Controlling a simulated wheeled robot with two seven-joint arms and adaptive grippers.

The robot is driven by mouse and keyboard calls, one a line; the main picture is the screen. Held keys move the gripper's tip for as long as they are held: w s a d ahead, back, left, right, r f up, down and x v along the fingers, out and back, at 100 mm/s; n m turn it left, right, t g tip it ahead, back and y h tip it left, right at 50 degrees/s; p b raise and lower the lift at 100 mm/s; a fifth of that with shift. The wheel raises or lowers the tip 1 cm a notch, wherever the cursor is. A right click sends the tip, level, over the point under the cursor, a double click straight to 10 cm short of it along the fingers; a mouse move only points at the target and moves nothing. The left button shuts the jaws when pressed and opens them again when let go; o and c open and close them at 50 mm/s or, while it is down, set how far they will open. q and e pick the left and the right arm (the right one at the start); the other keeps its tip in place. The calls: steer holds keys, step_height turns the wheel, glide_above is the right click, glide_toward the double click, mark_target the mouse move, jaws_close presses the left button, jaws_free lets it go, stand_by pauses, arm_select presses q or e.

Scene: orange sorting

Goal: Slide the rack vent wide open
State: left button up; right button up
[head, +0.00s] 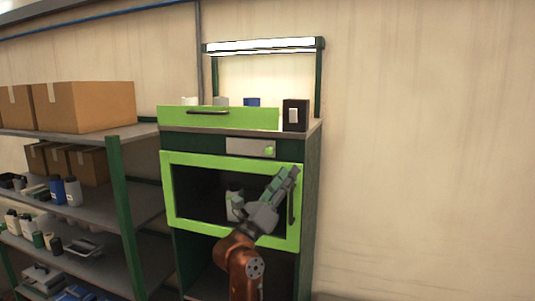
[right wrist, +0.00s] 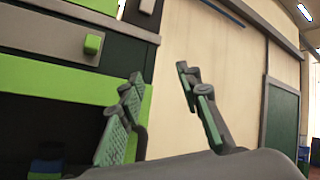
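A green rack (head: 312,150) stands against the wall. Its grey plate (head: 240,147) carries a small green knob (head: 269,150) at the right end, under the countertop. The plate (right wrist: 40,32) and knob (right wrist: 93,43) also show at upper left in the right wrist view. This plate looks like the vent, but no slots are clear. My right gripper (head: 285,178) is below and a little right of the knob, in front of the green-framed door. In the right wrist view, its green-padded fingers (right wrist: 160,78) are apart with nothing between them. My left gripper is not in view.
The green-framed door (head: 190,159) with a dark handle (head: 291,208) is just behind my right gripper. A green drawer front (head: 230,118) and a black switch box (head: 295,115) are above. Loaded shelves (head: 122,190) stand left; the wall on the right is bare.

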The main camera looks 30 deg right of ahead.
mark_target(267, 151)
steer(key=w+a+r+t+y, duration=0.4)
steer(key=w+a+r+y, duration=0.15)
steer(key=y, duration=0.45)
steer(key=p+x, duration=0.3)
steer(key=x, duration=0.2)
steer(key=shift+w+d+f, duration=0.1)
steer(key=shift+d+f, duration=0.05)
steer(key=shift+d, duration=0.05)
steer(key=shift+w+d+f+m+p, duration=0.1)
steer(key=shift+w+d+m+p, duration=0.2)
jaws_close()
